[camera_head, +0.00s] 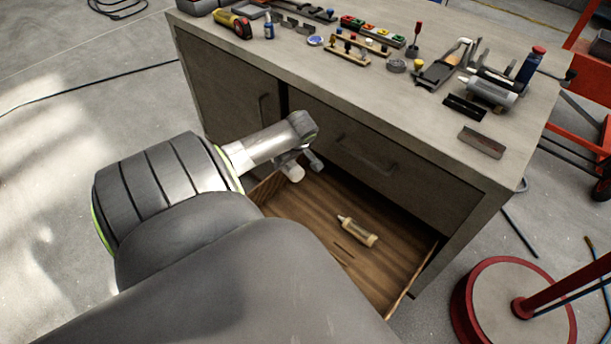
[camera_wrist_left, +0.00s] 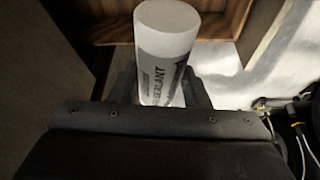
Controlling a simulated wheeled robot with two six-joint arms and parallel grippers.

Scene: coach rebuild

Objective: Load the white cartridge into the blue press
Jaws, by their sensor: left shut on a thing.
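My left gripper (camera_head: 303,164) is over the back left part of the open drawer, in front of the bench. It is shut on the white cartridge, whose pale end (camera_head: 293,172) shows below the wrist in the head view. In the left wrist view the white cartridge (camera_wrist_left: 165,45), with dark "SEALANT" lettering, stands between the fingers (camera_wrist_left: 160,92); its lower end is hidden. A second, beige cartridge (camera_head: 357,232) with a nozzle lies on the drawer floor. My right gripper is not in view.
The open wooden drawer (camera_head: 385,272) juts from the grey bench (camera_head: 300,75). A red-rimmed round base (camera_head: 490,300) stands at the lower right.

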